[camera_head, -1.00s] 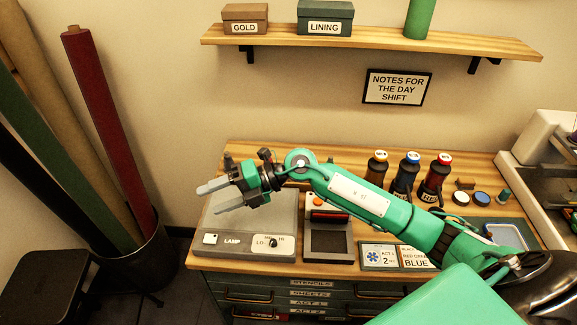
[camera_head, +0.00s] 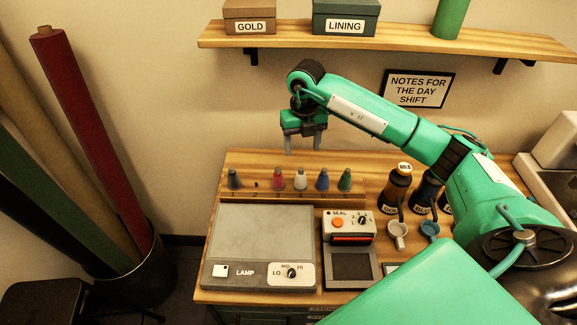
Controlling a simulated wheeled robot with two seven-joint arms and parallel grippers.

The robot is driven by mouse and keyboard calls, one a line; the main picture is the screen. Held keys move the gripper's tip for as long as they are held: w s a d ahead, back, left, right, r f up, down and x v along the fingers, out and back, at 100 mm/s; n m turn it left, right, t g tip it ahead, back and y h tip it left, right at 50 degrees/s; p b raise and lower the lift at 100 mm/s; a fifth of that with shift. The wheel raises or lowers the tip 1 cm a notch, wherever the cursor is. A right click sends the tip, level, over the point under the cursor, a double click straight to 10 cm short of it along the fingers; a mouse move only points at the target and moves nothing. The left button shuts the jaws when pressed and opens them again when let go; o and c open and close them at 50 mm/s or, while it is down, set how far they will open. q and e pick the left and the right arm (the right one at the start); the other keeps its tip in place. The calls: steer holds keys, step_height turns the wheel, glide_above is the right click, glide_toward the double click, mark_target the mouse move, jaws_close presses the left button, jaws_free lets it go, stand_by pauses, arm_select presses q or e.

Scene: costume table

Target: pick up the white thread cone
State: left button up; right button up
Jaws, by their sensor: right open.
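The white thread cone (camera_head: 300,180) stands upright in a row on the wooden rack (camera_head: 290,195) at the back of the table. A red cone (camera_head: 278,180) stands to its left and a blue cone (camera_head: 322,180) to its right. My right gripper (camera_head: 303,149) is open and empty, pointing down above the row, roughly over the white cone. Its fingertips are apart from the cones. My left gripper is not in view.
In front are the lamp box (camera_head: 262,235) and the seal device (camera_head: 348,227). Bottles (camera_head: 398,190) and small cups (camera_head: 397,234) stand to the right. A shelf (camera_head: 380,42) is above.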

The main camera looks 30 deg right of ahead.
mark_target(301, 168)
steer(key=shift+w+d, duration=0.2)
steer(key=shift+w, duration=0.15)
steer(key=shift+f, duration=0.25)
steer(key=f, duration=0.2)
steer(key=s+f+p, duration=0.1)
steer(key=f, duration=0.1)
steer(key=shift+f+p, duration=0.2)
steer(key=shift+p, duration=0.1)
steer(key=shift+w+f, duration=0.25)
steer(key=shift+f, duration=1.25)
steer(key=shift+s+a+f+p, duration=0.1)
steer(key=shift+a+f+p, duration=0.05)
steer(key=shift+f+p, duration=0.55)
step_height(301, 168, down, 3)
steer(key=shift+f+p, duration=0.15)
steer(key=shift+p, duration=0.6)
steer(key=shift+f, duration=0.25)
steer(key=c, duration=0.9)
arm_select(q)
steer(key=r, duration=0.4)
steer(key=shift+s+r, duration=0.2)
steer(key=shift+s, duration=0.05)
arm_select(e)
steer(key=shift+c, duration=0.7)
